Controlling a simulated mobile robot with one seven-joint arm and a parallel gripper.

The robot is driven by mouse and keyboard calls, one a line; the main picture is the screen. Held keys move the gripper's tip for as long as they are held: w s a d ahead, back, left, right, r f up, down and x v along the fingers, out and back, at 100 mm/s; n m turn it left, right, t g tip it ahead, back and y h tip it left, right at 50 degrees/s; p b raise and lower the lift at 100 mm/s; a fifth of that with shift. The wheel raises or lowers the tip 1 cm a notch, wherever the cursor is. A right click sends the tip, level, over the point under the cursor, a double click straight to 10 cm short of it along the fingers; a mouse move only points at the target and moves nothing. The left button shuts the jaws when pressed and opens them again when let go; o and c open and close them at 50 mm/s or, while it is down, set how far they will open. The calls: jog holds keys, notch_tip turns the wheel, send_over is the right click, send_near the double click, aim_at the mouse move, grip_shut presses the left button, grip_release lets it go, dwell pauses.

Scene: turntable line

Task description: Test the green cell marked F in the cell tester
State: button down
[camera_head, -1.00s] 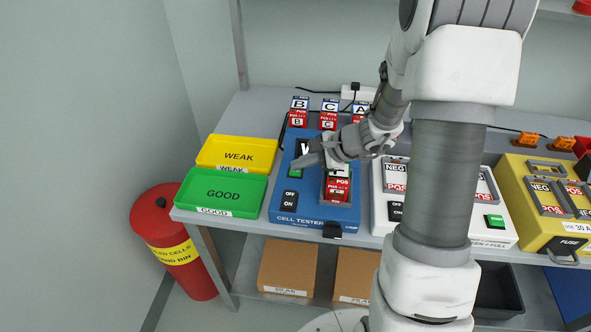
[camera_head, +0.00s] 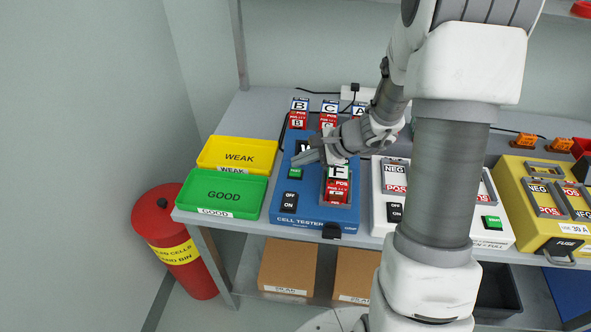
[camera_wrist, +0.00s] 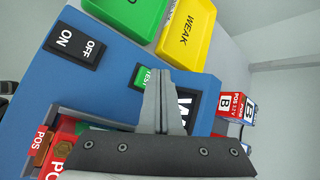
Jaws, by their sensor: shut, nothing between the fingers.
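The green cell marked F (camera_head: 338,184) lies in the bay of the blue cell tester (camera_head: 318,215), with its red POS end toward the front. Its red end also shows at the lower left of the wrist view (camera_wrist: 62,155). My gripper (camera_head: 302,160) is shut and empty, above the tester at the green TEST button (camera_head: 295,174). In the wrist view the closed fingertips (camera_wrist: 158,74) appear beside the TEST button (camera_wrist: 140,77) and overlap the black display (camera_wrist: 183,104). A large white W shows there; the rest is hidden. Contact with the button cannot be told.
A green GOOD tray (camera_head: 222,192) and a yellow WEAK tray (camera_head: 237,153) stand left of the tester. Cells B, C and A (camera_head: 299,112) stand behind it. A white device (camera_head: 392,190) is close on the right. A red bin (camera_head: 178,245) stands on the floor at left.

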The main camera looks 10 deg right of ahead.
aim_at(300, 172)
jog(key=shift+r+p, duration=1.7)
jog(key=shift+r, duration=0.85)
jog(key=shift+f, duration=0.1)
jog(key=s+a+r+n+g+h+p, duration=0.1)
jog(key=s+a+r+n, duration=0.25)
jog(key=s+r, duration=0.2)
jog(key=s+a+r+n+g, duration=0.1)
jog(key=s+a+r+n, duration=0.1)
jog(key=s+r+n, duration=0.4)
jog(key=s+d+r+n+t+h+p, duration=0.1)
jog(key=s+d+r+n+h, duration=0.3)
jog(key=s+r, duration=0.5)
jog(key=shift+s+d+r+n+t+h+p, duration=0.25)
jog(key=shift+s+n+h+p, duration=0.55)
jog(key=shift+s+n, duration=0.95)
jog(key=shift+w+d, duration=0.1)
